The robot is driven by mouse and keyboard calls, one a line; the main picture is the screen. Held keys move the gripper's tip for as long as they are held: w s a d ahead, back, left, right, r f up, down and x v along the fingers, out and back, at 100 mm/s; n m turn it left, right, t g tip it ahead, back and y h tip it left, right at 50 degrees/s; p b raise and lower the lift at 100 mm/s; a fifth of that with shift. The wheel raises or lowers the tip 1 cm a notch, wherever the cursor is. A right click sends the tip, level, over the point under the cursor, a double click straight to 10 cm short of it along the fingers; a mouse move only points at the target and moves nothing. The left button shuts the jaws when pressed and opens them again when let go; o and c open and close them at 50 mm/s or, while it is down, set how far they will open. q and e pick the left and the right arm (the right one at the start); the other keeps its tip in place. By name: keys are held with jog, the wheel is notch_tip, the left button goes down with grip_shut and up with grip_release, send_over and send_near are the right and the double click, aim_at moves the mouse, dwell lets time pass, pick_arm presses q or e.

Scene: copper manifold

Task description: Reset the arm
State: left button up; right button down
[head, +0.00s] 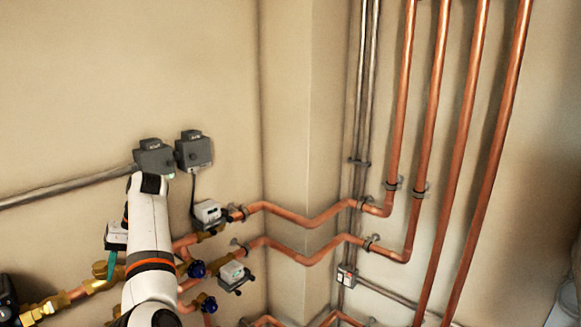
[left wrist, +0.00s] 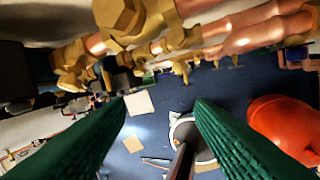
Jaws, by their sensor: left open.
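My left arm comes up from the bottom of the head view as a white link with an orange band. My left gripper (head: 112,264) shows only partly there, as a teal finger beside the brass fittings at the lower left. In the left wrist view, the two green ribbed fingers of my left gripper (left wrist: 161,100) are spread apart with nothing between them. Brass fittings (left wrist: 125,22) and copper pipes (left wrist: 250,30) run across the top of that view, beyond the fingers. My right gripper is in neither view.
Copper pipes (head: 430,130) run up the right wall. Grey boxes (head: 193,152) and valves with blue caps (head: 197,269) sit on the left wall near my arm. The wrist view shows a blue floor (left wrist: 150,130) with scattered items and a red rounded object (left wrist: 285,125).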

pick_arm(q)
jog(key=s+a+f+m+t+y, duration=0.1)
jog(key=s+a+f+t, duration=0.1)
jog(key=s+f, duration=0.65)
jog(key=s+a+f+m+t+y, duration=0.15)
jog(key=s+f, duration=0.45)
jog(key=f, duration=0.6)
jog(key=s+d+f+m+t+h, duration=0.25)
jog(key=s+d+m+h, duration=0.4)
jog(key=s+d, duration=1.45)
notch_tip(320, 180, down, 28)
jog(key=s+a+g+b, duration=0.1)
jog(key=a+b, duration=0.1)
jog(key=b, duration=0.2)
jog(key=s+a+f+b, duration=0.1)
jog(key=s+f+b, duration=0.1)
jog(key=s+f, duration=0.6)
jog(key=s+a+f+g+b, duration=0.1)
jog(key=s+f+b, duration=0.1)
jog(key=s+f, duration=0.7)
notch_tip(320, 180, down, 4)
jog(key=shift+a+f, duration=0.15)
jog(key=shift+a, duration=0.15)
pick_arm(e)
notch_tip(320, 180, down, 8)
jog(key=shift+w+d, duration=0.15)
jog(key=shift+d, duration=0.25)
